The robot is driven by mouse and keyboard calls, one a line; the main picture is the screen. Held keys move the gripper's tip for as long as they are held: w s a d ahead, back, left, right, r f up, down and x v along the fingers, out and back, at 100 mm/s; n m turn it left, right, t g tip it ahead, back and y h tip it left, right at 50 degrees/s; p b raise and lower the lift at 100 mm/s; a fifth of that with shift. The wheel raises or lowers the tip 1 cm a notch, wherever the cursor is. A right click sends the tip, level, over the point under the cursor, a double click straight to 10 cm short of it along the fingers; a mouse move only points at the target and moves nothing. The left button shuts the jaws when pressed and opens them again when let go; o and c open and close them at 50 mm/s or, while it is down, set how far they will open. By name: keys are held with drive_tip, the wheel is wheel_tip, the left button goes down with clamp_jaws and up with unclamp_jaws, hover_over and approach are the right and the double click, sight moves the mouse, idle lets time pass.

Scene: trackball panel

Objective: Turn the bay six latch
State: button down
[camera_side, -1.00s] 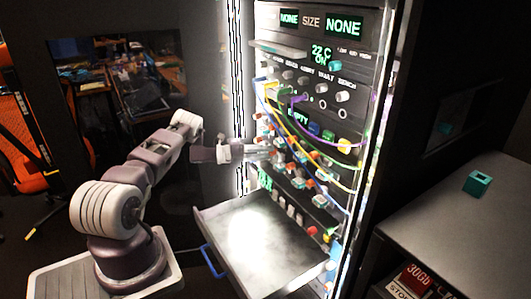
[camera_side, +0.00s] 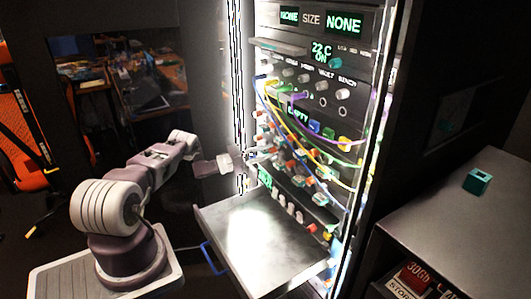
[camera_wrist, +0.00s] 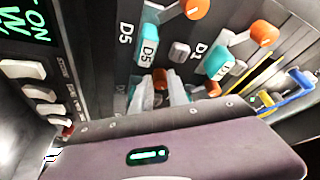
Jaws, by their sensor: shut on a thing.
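My gripper (camera_wrist: 162,95) is at the left edge of the panel's lower half; it also shows in the side view (camera_side: 246,158). Its two pale fingers are shut on an orange-red knob (camera_wrist: 160,77), of which only the top shows between them. In the wrist view, a teal block marked D5 (camera_wrist: 146,50) stands just above the fingers, and a second teal block (camera_wrist: 219,62) is to the right. Orange knobs (camera_wrist: 264,33) sit on pale levers beyond. I cannot read a bay six label, so I cannot confirm which latch the held knob belongs to.
An open metal drawer (camera_side: 225,225) with a blue handle (camera_side: 212,262) juts out below my gripper. Yellow, purple and green cables hang across the panel at right. White switches (camera_wrist: 40,92) line the left of the wrist view. A teal block (camera_side: 477,181) lies on the right-hand counter.

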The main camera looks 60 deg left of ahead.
idle(0.5)
drive_tip(key=c, duration=1.6)
unclamp_jaws()
drive_tip(key=shift+o, duration=0.2)
drive_tip(key=v, duration=0.7)
drive_tip(key=shift+s, duration=0.1)
